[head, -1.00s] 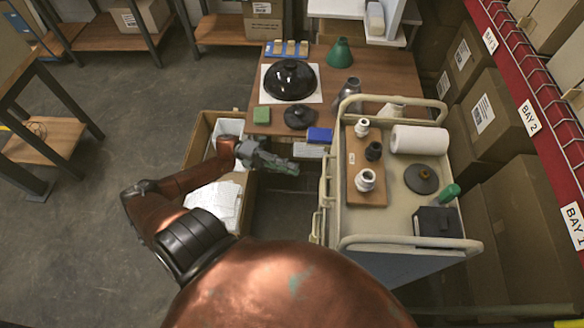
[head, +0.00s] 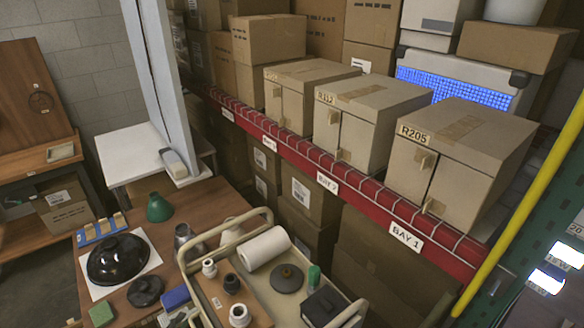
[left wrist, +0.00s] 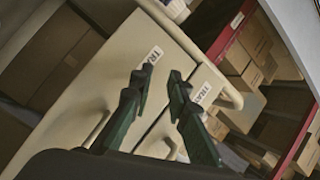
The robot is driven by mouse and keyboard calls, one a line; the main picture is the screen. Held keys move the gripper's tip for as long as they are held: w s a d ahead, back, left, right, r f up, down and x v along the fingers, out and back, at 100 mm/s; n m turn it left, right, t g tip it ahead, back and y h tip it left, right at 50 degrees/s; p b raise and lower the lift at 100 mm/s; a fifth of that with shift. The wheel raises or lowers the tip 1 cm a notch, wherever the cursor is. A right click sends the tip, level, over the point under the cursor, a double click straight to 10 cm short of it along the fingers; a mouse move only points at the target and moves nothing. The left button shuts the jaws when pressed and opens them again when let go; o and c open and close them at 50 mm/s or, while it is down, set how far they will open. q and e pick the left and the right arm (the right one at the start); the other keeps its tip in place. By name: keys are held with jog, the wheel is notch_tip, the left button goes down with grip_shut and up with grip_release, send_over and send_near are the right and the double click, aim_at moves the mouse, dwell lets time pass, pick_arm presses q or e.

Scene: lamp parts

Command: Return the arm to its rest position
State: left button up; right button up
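My left gripper (left wrist: 159,88) shows in the left wrist view as two dark green fingers with a gap between them. It is open and nothing is between the fingertips. Beyond the fingers is the side of the cream cart, with tray labels on its front. In the head view the cart (head: 345,307) is at the bottom centre, and I cannot clearly make out the left gripper there. My right gripper and right arm are in neither view.
The cart holds a paper roll (head: 264,247), a dark disc (head: 287,278) and a black box (head: 324,306). The wooden table beside it bears a black dome (head: 117,259) and a green cone (head: 159,207). A red shelf edge (head: 345,190) with cartons runs behind.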

pick_arm(q)
jog(key=s+a+f+n+g+y, duration=0.2)
jog(key=s+f+n+g+y, duration=0.8)
jog(key=s+n, duration=0.45)
jog(key=s+d+f+n+g+h, duration=0.2)
jog(key=s+d+g+h, duration=0.1)
jog(key=s, duration=0.8)
notch_tip(320, 180, down, 29)
jog(key=s+d+g, duration=0.1)
jog(key=s+d, duration=0.1)
jog(key=s+f+m+g, duration=0.1)
jog(key=s+f, duration=1.6)
jog(key=s, duration=0.3)
jog(key=shift+s+f+g, duration=0.2)
jog(key=shift+f+g, duration=0.1)
jog(key=shift+f, duration=0.1)
